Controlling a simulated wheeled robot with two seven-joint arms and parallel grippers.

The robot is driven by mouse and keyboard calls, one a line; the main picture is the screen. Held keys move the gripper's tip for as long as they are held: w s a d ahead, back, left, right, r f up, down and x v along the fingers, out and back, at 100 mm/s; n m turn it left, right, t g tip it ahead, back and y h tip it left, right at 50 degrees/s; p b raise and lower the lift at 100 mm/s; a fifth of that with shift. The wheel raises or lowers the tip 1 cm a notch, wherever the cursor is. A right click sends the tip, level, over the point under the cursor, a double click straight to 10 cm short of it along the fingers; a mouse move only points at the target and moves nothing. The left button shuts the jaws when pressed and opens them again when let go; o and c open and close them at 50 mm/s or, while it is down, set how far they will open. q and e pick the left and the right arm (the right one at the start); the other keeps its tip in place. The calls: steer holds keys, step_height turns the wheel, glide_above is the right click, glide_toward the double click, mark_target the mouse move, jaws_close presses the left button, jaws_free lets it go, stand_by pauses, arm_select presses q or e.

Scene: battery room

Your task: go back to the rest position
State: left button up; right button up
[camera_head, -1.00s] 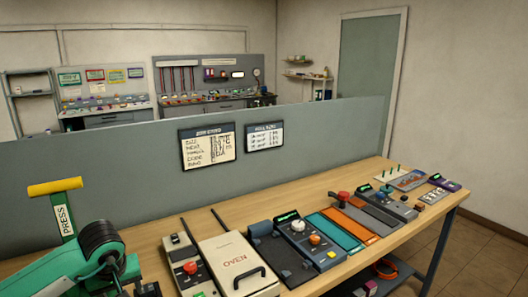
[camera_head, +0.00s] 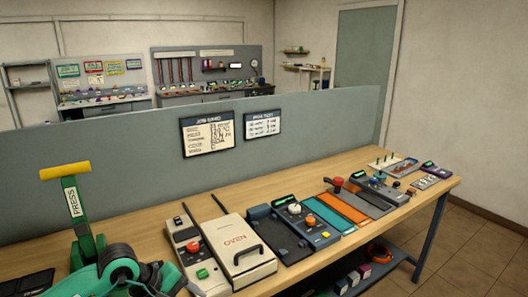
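Neither of my grippers shows clearly in the head view. A green and black jointed part, which looks like my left arm, is at the lower left, in front of the press and left of the oven. It runs out of the bottom edge, and no fingers can be made out on it. My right arm is not in view. The wooden workbench (camera_head: 150,214) runs from the lower left to the right.
The press (camera_head: 73,200) with its yellow handle stands at the left. A red-and-green-button box (camera_head: 191,250), the oven (camera_head: 238,242), a dial unit (camera_head: 307,226) and teal (camera_head: 328,215) and orange (camera_head: 345,207) mats line the bench. A grey partition (camera_head: 110,170) stands behind. Floor is clear at right.

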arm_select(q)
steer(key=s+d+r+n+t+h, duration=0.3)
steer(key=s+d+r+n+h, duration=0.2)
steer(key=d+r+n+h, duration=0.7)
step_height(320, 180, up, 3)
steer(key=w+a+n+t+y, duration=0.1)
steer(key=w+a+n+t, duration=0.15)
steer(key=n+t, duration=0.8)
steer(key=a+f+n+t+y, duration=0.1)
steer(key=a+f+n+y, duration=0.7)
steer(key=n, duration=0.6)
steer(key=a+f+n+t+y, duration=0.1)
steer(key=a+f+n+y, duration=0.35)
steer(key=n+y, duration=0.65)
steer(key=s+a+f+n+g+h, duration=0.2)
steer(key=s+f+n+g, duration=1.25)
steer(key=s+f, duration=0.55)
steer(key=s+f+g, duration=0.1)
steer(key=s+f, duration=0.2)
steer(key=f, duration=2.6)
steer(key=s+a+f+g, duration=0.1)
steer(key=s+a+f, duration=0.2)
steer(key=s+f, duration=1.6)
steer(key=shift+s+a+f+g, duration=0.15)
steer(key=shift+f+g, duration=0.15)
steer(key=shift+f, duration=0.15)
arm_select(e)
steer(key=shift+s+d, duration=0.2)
